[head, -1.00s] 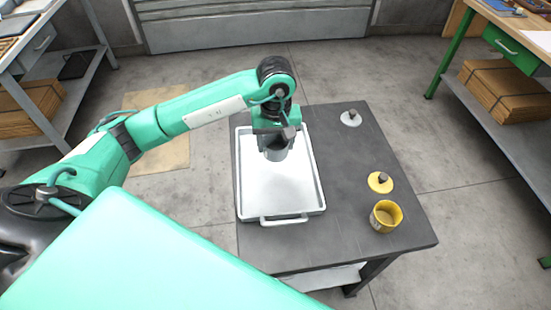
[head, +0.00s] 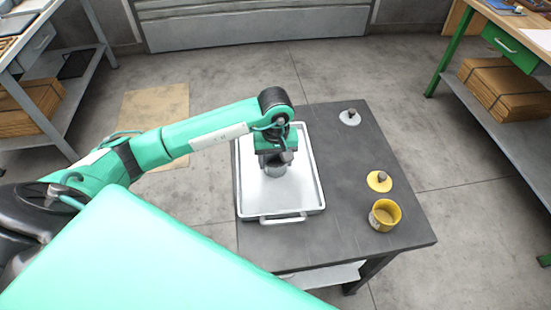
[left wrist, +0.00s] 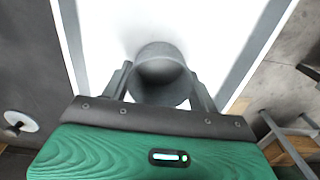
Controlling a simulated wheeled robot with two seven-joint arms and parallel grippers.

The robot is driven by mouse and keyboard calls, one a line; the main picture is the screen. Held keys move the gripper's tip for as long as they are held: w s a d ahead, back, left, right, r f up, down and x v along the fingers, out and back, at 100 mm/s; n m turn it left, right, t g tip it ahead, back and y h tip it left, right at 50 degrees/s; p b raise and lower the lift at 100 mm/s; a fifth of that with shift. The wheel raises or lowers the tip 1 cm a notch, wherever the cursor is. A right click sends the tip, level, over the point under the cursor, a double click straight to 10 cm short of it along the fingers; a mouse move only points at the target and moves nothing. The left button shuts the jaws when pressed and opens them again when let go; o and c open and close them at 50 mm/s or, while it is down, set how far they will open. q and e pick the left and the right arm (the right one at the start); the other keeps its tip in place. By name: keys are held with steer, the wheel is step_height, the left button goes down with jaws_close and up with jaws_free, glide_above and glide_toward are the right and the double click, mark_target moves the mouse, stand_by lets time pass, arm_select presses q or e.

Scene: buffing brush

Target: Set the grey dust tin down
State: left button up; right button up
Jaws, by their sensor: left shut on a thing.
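The grey dust tin (head: 275,170) is held over the white tray (head: 301,200), near its middle. In the left wrist view the tin (left wrist: 162,70) sits between the two fingers, with the white tray behind it. My left gripper (head: 273,160) is shut on the tin and points down. I cannot tell whether the tin's base touches the tray floor. My right gripper does not show.
A grey lid with a dark knob (head: 350,118) lies at the table's back right. A yellow lid (head: 379,182) and an open yellow tin (head: 384,214) are right of the tray. The dark table top (head: 345,160) is clear between them and the tray.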

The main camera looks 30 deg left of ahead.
arm_select(q)
steer(key=shift+f, duration=0.1)
steer(key=o, duration=1)
steer(key=shift+o, duration=0.2)
steer(key=shift+r, duration=0.8)
step_height(320, 180, up, 11)
steer(key=b, duration=0.1)
steer(key=shift+f, duration=0.15)
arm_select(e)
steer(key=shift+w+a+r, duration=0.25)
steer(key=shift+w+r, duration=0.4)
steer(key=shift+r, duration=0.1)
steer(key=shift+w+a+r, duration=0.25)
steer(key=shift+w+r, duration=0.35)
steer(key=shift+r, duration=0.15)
